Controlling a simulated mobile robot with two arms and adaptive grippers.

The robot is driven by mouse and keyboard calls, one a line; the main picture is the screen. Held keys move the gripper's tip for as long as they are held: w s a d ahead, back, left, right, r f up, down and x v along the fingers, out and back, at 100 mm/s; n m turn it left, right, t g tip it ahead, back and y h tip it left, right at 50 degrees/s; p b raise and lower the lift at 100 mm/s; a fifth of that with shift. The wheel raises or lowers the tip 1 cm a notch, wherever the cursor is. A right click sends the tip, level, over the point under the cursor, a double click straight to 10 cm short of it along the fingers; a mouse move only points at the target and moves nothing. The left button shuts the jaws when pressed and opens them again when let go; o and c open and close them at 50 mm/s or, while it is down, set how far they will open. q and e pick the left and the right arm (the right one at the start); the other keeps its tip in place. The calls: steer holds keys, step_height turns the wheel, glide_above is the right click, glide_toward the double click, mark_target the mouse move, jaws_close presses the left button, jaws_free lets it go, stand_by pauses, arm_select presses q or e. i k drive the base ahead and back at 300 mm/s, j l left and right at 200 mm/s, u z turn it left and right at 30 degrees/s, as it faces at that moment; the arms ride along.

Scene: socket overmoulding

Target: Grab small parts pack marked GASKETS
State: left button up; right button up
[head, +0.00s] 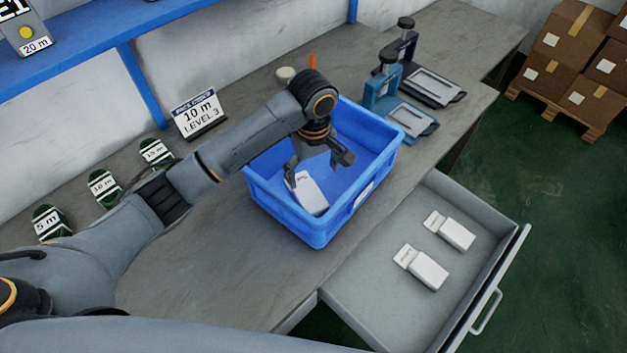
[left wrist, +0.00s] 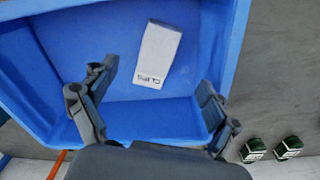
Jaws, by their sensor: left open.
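My left gripper (head: 319,166) is open inside the blue crate (head: 278,222), above a white pack (head: 311,196) lying on the crate floor. In the left wrist view the same pack (left wrist: 158,50) lies beyond the open fingers, apart from them; its lettering looks like CLIPS. Two more white packs lie in the open drawer, one nearer (head: 425,270) and one farther back (head: 454,232). Their markings are too small to read, so I cannot tell which pack is marked GASKETS. My right gripper is not in view.
The grey drawer (head: 375,315) is pulled out to the right of the crate. Two clamp-like devices, one teal (head: 383,92) and one dark (head: 440,88), stand behind the crate. Cartons (head: 567,35) stand far right.

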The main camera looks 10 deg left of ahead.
mark_target(460, 238)
steer(key=k+l, duration=0.15)
steer(key=k, duration=0.35)
steer(key=k+l, duration=0.1)
steer(key=k, duration=0.4)
steer(key=k+l, duration=0.15)
steer(key=k, duration=0.35)
